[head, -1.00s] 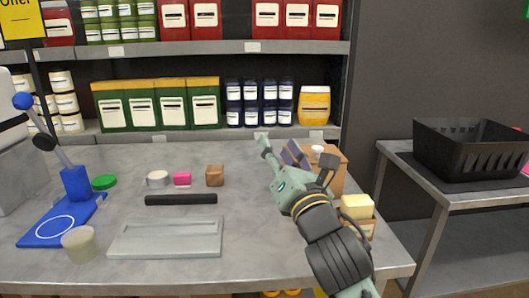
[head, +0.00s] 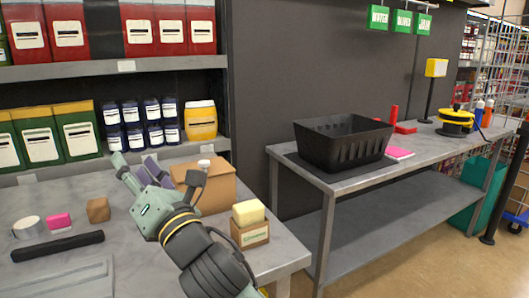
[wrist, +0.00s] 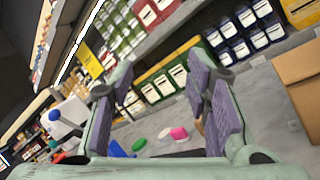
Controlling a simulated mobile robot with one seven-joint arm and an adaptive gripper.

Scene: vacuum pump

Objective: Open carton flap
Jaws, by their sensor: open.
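The carton, a brown cardboard box (head: 213,190), stands on the grey table, partly behind my gripper in the head view. A white cap-like thing shows at its top. Part of the carton also shows at the right edge of the wrist view (wrist: 297,75). Whether its flap is raised is not clear. My gripper (head: 136,168) is left of the carton, its fingers pointing up and left, away from the carton. In the wrist view the purple-padded fingers (wrist: 165,85) stand wide apart with nothing between them.
A small box with a yellow block (head: 249,213) stands right of my gripper. A brown cube (head: 98,210), pink block (head: 59,221), tape roll (head: 27,227) and black bar (head: 57,246) lie left. A black crate (head: 343,142) sits on the side table.

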